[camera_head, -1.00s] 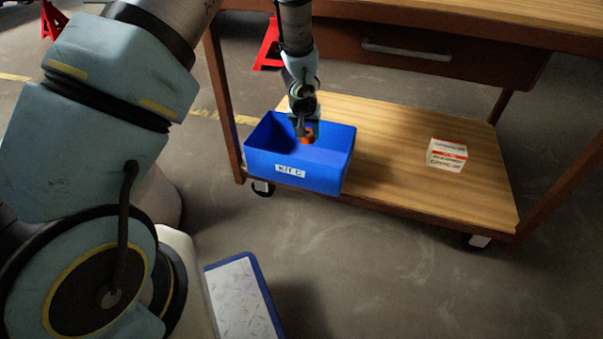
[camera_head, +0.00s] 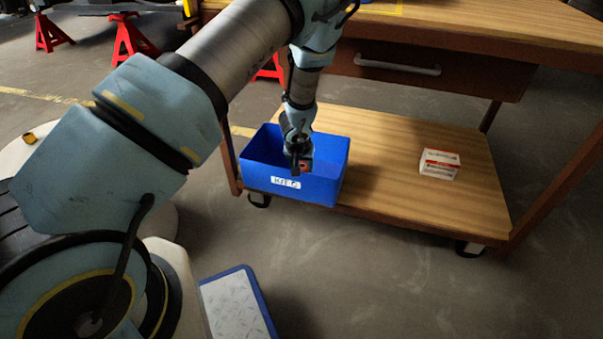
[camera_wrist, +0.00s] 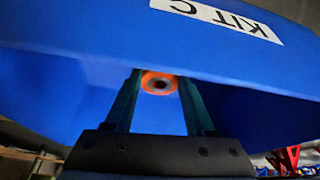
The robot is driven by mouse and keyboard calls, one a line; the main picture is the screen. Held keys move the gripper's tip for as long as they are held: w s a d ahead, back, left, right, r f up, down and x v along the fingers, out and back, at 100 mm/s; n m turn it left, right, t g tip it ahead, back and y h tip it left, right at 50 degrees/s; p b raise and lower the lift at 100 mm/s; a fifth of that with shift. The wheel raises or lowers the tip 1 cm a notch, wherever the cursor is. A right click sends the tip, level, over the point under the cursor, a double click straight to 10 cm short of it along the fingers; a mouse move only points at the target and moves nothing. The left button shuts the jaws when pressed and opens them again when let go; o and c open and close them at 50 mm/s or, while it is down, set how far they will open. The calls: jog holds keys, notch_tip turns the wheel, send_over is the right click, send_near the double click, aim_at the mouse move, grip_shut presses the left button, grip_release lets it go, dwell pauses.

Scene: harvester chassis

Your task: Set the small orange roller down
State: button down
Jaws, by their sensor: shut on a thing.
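The small orange roller (camera_wrist: 159,83) has a dark hole in its middle and sits between the two fingers of my gripper (camera_wrist: 160,95) in the wrist view. My gripper is shut on it. In the head view my gripper (camera_head: 301,168) points down at the blue bin labelled KIT C (camera_head: 325,188), over its front part, and a bit of the orange roller shows at the fingertips. The bin's labelled wall (camera_wrist: 110,25) fills much of the wrist view. I cannot tell how far the roller is above the bin floor.
The bin stands at the left end of the workbench's lower wooden shelf (camera_head: 390,185). A white and red box (camera_head: 440,163) lies to its right, with clear shelf between. The drawer (camera_head: 430,68) and bench top overhang the shelf. A blue-edged step (camera_head: 238,305) is on the floor.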

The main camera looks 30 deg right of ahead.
jog(key=shift+f, duration=0.9)
jog(key=shift+f, duration=0.2)
jog(key=shift+c, duration=1.2)
grip_release()
jog(key=shift+r, duration=0.1)
